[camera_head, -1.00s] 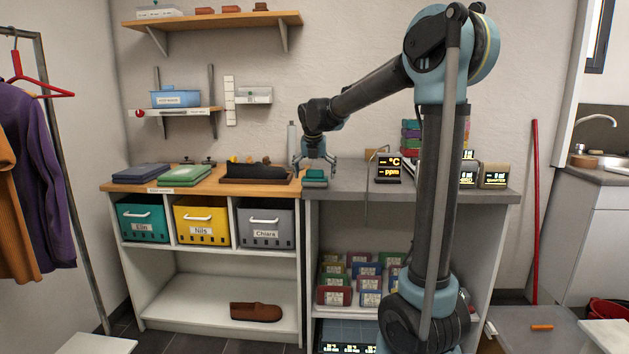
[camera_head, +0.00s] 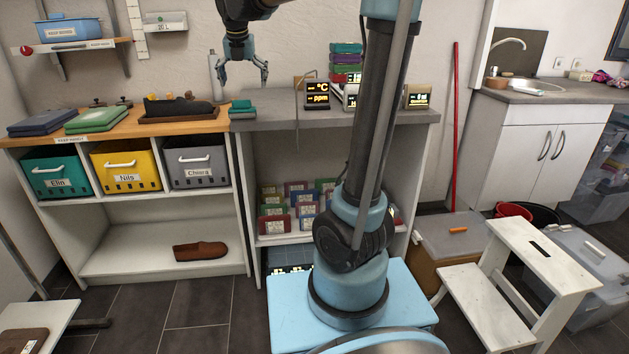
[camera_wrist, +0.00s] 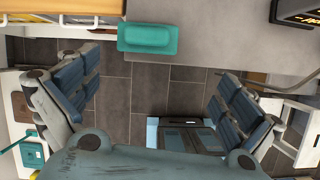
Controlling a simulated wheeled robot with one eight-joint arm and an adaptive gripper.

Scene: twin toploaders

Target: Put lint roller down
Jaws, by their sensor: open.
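I cannot make out a lint roller for certain. A small teal block (camera_head: 242,111) with a darker top lies at the left end of the grey counter (camera_head: 283,124), by the wooden top. It also shows in the wrist view (camera_wrist: 148,38), lying beyond my fingers near the counter edge. My gripper (camera_head: 243,78) hangs above the teal block, open and apart from it. In the wrist view, nothing is between my gripper's fingers (camera_wrist: 155,92) but floor far below. A pale upright cylinder (camera_head: 213,72) stands behind my gripper.
Right on the counter are a display (camera_head: 317,96) and stacked coloured packs (camera_head: 346,62). A step stool (camera_head: 545,265) and box (camera_head: 452,240) stand right.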

